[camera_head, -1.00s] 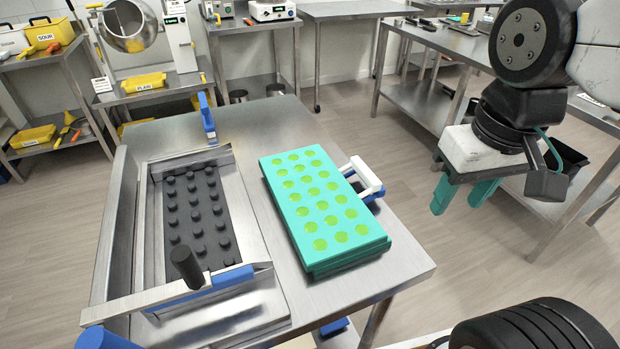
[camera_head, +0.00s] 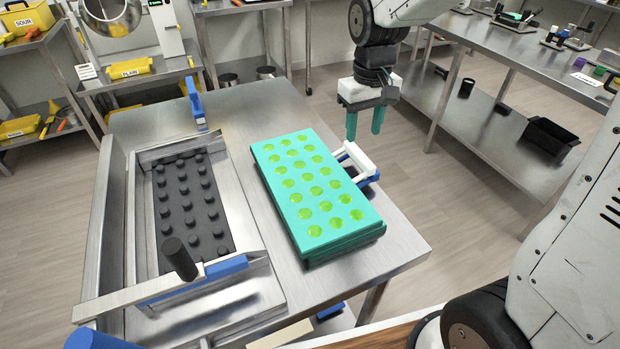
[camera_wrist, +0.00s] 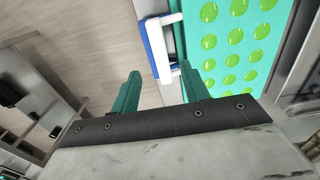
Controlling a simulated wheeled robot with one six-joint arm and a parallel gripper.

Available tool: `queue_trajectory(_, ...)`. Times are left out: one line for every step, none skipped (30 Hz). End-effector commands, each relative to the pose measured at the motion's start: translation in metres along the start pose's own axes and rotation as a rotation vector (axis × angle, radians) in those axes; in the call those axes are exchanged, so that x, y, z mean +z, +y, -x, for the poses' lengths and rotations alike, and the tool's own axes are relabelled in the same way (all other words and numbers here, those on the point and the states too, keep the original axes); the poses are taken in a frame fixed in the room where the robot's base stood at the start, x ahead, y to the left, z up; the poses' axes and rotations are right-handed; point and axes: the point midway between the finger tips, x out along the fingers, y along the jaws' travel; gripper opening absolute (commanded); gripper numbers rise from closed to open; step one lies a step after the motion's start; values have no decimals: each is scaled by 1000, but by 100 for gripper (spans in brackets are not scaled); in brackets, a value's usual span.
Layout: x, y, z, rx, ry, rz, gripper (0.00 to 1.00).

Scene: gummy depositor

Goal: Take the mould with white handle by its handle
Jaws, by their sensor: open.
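The teal mould (camera_head: 318,190) with green-filled round cavities lies on the steel table, on top of what looks like another teal mould. Its white handle (camera_head: 357,158) sticks out from its right side, with a blue handle (camera_head: 373,180) just below it. In the wrist view the white handle (camera_wrist: 157,45) is ahead of my gripper, near the right finger, and the mould (camera_wrist: 235,40) is at the upper right. My gripper (camera_head: 364,122) is open and empty, fingers pointing down, above and beyond the handle. It also shows in the wrist view (camera_wrist: 163,92). The handle is not between the fingertips.
A metal depositor tray with a dark studded plate (camera_head: 187,208) stands left of the mould, with a long bar and knob across its front. A blue upright clamp (camera_head: 195,103) stands behind. Steel benches (camera_head: 500,85) line the right. Floor right of the table is clear.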

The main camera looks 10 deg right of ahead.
Motion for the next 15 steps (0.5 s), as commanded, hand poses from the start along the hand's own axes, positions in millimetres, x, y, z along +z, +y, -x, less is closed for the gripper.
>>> queue_trajectory(1,0,-7,0,-4,0,45)
queue_trajectory(1,0,-10,0,-4,0,45)
queue_trajectory(0,0,-15,0,-3,0,45)
queue_trajectory(0,0,-18,0,-3,0,45)
queue_trajectory(0,0,-22,0,-4,0,45)
queue_trajectory(-1,0,-28,0,-4,0,45)
queue_trajectory(-2,-1,-33,-1,-5,0,45)
queue_trajectory(-2,-1,-38,-1,-5,0,45)
queue_trajectory(-3,-1,-44,0,-5,0,45)
queue_trajectory(-2,-1,-48,-1,-5,0,45)
queue_trajectory(-3,-1,-52,0,-4,0,45)
queue_trajectory(-3,-1,-56,0,-3,0,45)
queue_trajectory(-3,-1,-58,0,-2,0,45)
queue_trajectory(-3,-1,-60,0,-2,-1,45)
queue_trajectory(-3,-1,-61,0,-1,-1,45)
